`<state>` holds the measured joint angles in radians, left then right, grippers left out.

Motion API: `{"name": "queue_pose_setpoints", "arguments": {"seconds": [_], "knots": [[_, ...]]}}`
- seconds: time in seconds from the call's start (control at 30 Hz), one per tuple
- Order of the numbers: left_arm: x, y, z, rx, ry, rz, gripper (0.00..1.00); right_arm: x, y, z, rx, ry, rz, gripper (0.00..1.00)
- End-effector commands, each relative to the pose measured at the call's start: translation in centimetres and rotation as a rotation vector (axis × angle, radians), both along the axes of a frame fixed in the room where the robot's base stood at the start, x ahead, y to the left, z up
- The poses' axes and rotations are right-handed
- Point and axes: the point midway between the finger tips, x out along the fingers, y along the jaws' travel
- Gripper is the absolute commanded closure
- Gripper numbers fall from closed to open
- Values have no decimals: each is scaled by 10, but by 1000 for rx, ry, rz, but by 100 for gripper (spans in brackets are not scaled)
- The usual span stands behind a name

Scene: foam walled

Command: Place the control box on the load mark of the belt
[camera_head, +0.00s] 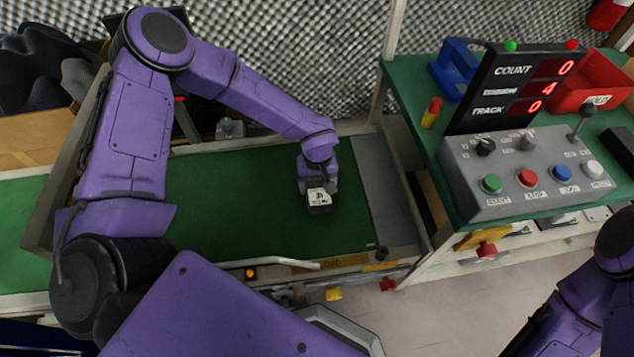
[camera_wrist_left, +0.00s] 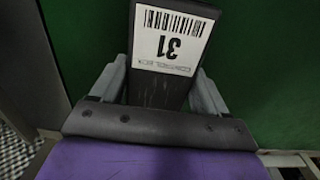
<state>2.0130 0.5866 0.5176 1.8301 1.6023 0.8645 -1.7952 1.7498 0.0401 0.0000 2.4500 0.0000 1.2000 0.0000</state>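The control box (camera_head: 319,198) is a small dark block with a white label on top, over the green belt (camera_head: 235,205) near its right end. In the left wrist view the dark box (camera_wrist_left: 160,92) carries a barcode label reading 31. My left gripper (camera_wrist_left: 163,85) has one finger against each side of it and appears shut on it. In the head view the left gripper (camera_head: 318,186) points down over the belt. I cannot tell whether the box touches the belt. A yellow label (camera_head: 345,262), apparently reading LOAD, is on the front rail. My right gripper is out of view.
A grey panel (camera_head: 375,185) lies past the belt's right end. A green table (camera_head: 410,95) at the right holds a grey button console (camera_head: 530,170), a black counter display (camera_head: 515,88), a blue holder (camera_head: 455,68) and a red bin (camera_head: 590,82). The belt left of the box is clear.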

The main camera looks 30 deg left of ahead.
Motion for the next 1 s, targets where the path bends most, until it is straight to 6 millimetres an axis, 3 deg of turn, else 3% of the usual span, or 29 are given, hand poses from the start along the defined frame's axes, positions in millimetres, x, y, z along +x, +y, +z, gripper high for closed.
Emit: {"name": "queue_pose_setpoints", "arguments": {"seconds": [0.03, 0.07, 0.1, 0.37, 0.73, 0.83, 1.0], "knots": [[0, 0, 0, 0, 0, 0, 12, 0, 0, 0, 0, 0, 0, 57], [0, 0, 0, 0, 0, 0, 3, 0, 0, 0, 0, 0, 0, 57], [0, 0, 0, 0, 0, 0, 0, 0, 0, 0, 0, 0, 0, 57], [0, 0, 8, -1, -2, 0, 0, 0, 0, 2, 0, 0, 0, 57], [0, 0, 97, -3, -3, 2, 0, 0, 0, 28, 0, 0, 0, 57], [1, 0, 113, -2, -3, 1, 0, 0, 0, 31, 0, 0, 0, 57], [0, 0, 123, -1, 0, 0, 0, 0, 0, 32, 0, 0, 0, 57]]}}
